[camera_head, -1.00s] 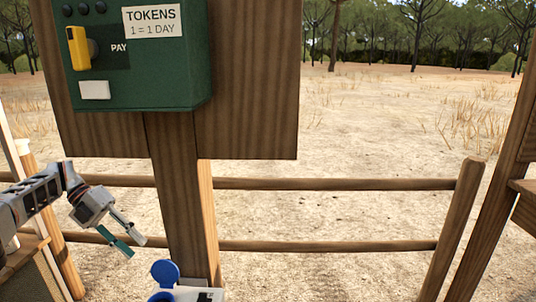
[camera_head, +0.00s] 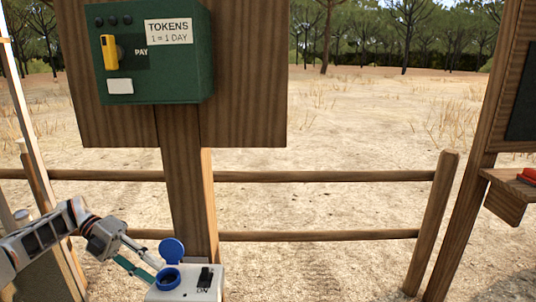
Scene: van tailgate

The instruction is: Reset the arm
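My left arm comes in from the left, and its gripper (camera_head: 153,272) points down and to the right. Its two fingers, one grey and one teal, are spread apart with nothing seen between them. The fingertips are at the left side of a white box (camera_head: 205,292) with an open round blue lid (camera_head: 172,250), a blue-rimmed opening (camera_head: 168,279) and a black switch (camera_head: 206,276). I cannot tell whether the fingers touch the box. The box's lower part is cut off by the picture's edge. My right gripper is not in view.
A green token machine (camera_head: 155,60) with a yellow handle (camera_head: 109,52) hangs on a wooden board (camera_head: 245,90) on a post. A rail fence (camera_head: 320,177) runs behind. At right, a wooden shelf (camera_head: 505,194) holds a red object (camera_head: 527,176). Dry ground lies beyond.

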